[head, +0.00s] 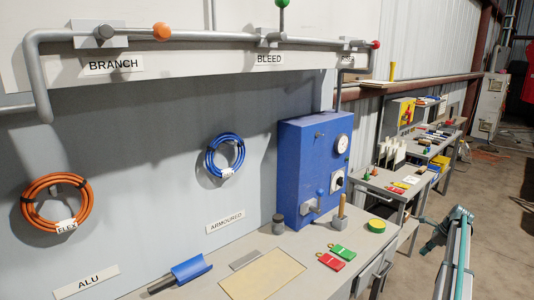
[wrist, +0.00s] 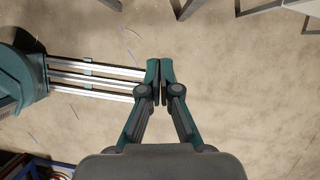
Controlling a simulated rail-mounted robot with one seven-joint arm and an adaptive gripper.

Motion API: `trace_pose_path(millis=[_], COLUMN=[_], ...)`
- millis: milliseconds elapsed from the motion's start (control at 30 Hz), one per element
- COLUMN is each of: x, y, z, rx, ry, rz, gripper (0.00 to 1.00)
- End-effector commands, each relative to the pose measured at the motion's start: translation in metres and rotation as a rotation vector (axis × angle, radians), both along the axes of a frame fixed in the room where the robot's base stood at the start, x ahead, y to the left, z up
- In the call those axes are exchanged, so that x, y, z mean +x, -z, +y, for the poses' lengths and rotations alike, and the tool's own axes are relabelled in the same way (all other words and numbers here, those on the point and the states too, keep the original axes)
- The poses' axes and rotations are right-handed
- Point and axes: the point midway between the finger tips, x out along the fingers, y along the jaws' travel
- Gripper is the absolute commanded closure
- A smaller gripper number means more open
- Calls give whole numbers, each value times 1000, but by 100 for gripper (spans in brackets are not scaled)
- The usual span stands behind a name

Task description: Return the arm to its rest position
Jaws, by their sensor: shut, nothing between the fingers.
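My gripper (wrist: 160,78) shows in the wrist view with its two fingertips together and nothing between them. It points over bare concrete floor (wrist: 240,80), away from any object. In the head view, teal and grey parts of my own body stand at the lower right, beside the workbench (head: 372,248) and apart from it. I cannot make out the fingertips there.
An orange cable coil (head: 27,208) and a blue cable coil (head: 210,160) hang on the wall panel. The aisle floor (head: 500,230) at right is open.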

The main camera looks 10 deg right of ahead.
Motion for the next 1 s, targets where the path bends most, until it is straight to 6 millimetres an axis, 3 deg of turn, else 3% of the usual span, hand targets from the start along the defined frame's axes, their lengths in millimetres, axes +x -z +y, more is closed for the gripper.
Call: trace_pose_path(millis=[267, 400, 500, 667, 1000], x=[-2, -14, -32, -56, -116], y=[1, 5, 23, 80, 208], z=[-3, 4, 19, 80, 265], rx=[-98, -171, -223, -281, -291], ry=[-201, -329, -442, -689, -1243], rz=[-57, -81, -88, -82, -65], gripper=[100, 100, 100, 100, 100])
